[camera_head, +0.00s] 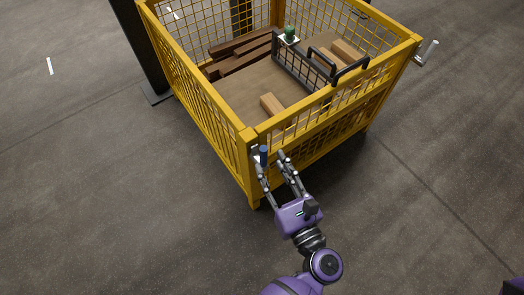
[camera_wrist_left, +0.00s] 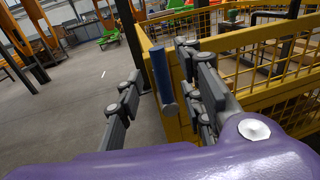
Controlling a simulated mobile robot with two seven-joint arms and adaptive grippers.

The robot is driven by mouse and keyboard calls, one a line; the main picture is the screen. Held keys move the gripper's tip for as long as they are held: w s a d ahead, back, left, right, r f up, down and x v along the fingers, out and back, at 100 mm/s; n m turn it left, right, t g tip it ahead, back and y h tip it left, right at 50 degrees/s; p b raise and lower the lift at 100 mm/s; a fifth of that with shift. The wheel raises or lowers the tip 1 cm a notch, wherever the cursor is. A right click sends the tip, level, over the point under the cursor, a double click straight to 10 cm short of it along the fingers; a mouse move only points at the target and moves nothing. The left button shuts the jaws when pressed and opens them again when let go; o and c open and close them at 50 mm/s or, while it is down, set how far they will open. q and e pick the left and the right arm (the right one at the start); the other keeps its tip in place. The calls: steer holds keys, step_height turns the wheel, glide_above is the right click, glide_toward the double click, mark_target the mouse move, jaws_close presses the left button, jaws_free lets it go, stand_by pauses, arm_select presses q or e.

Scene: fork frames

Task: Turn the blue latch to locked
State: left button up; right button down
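The blue latch (camera_head: 263,154) stands upright at the near corner post of a yellow mesh crate (camera_head: 249,160). In the left wrist view the latch (camera_wrist_left: 160,72) is a blue cylinder on a grey pin in front of the yellow post. My left gripper (camera_head: 270,158), on a purple arm, is open at that corner. In the left wrist view its fingers (camera_wrist_left: 158,78) are spread on either side of the latch, with a gap visible to the left finger. I cannot tell whether the right finger touches it. My right gripper is not in view.
The crate holds brown wooden beams (camera_head: 240,50), lighter blocks (camera_head: 271,104) and a black wire basket (camera_head: 302,70). A grey handle (camera_head: 427,52) sticks out at the crate's far right corner. A dark post (camera_head: 140,50) stands left of it. The near floor is clear.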

mark_target(265, 156)
arm_select(q)
steer(key=x, duration=0.5)
steer(key=shift+w+a, duration=0.1)
steer(key=shift+w, duration=0.15)
jaws_close()
